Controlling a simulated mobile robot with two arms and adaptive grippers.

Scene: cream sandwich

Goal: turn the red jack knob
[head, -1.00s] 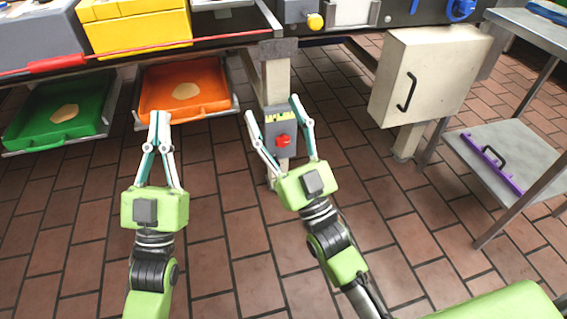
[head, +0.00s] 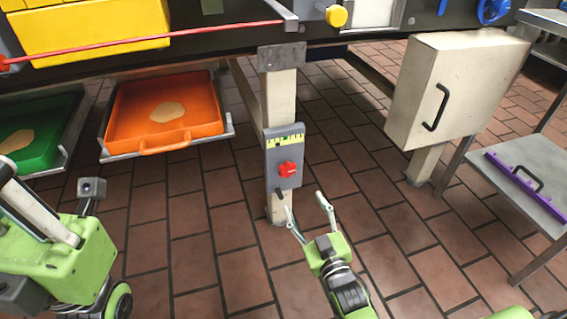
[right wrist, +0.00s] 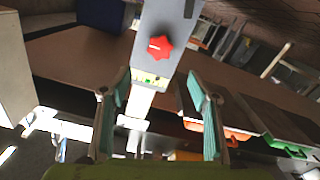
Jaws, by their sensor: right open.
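The red jack knob (head: 288,169) sits on a grey panel (head: 271,161) with a yellow-green scale above it, fixed to a cream post. In the right wrist view the knob (right wrist: 159,47) shows above and between my fingers. My right gripper (head: 306,200) is open and empty, below and slightly right of the knob in the head view, apart from it. In the right wrist view its teal-padded fingers (right wrist: 160,90) stand wide apart. My left arm is at the lower left of the head view; its fingers are only partly seen, and I cannot tell if they are open.
An orange tray (head: 190,136) and a green tray (head: 42,160) hang under the counter to the left. A cream cabinet (head: 410,95) with a black handle is at the right. A purple bar (head: 512,178) lies on a metal shelf. The brick floor around the post is clear.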

